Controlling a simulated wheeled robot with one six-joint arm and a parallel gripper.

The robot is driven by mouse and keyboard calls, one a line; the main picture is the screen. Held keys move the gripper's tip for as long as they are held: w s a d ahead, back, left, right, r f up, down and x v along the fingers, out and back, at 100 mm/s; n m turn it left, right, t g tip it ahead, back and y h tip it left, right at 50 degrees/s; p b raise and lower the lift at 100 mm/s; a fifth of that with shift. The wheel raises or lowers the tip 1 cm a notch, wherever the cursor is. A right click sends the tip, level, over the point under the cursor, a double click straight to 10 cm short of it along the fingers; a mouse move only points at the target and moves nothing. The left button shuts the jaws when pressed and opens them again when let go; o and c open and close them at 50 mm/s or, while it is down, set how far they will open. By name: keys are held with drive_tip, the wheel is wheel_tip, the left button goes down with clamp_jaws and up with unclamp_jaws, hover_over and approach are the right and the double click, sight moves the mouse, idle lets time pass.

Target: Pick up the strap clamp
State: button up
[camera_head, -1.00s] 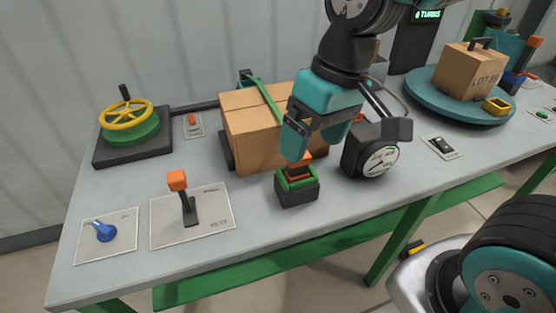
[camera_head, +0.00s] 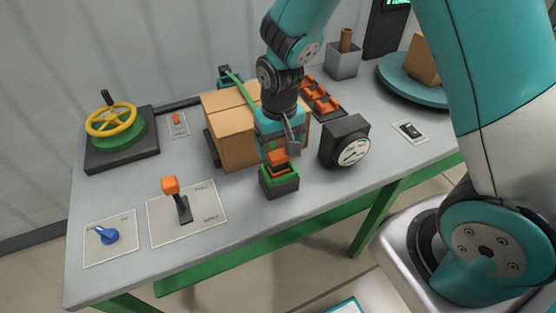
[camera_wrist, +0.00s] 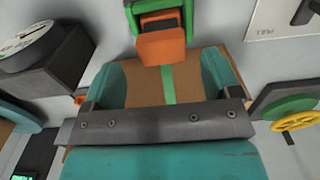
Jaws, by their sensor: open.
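The strap clamp appears to be the orange piece (camera_head: 277,160) standing in a green-rimmed dark holder (camera_head: 281,187) at the table's front edge. It also shows in the wrist view as an orange block (camera_wrist: 160,48) at the holder (camera_wrist: 136,8). My gripper (camera_head: 278,146) points down just above it, partly covering it in the head view. In the wrist view my gripper (camera_wrist: 164,68) is open, with its teal fingers apart and the orange block between and beyond their tips. Contact cannot be told.
A cardboard box (camera_head: 228,137) with a green strap (camera_head: 240,88) stands close behind my gripper. A dark gauge (camera_head: 345,141) is close on the right. An orange-knobbed lever (camera_head: 175,195) stands on a plate to the left. Bare tabletop lies between lever and holder.

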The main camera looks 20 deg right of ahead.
sight(278, 152)
drive_tip(key=shift+a+f+p, duration=0.1)
drive_tip(key=shift+f+p, duration=0.9)
drive_tip(key=shift+f, duration=1.9)
drive_tip(key=shift+c, duration=0.5)
drive_tip(key=c, duration=1)
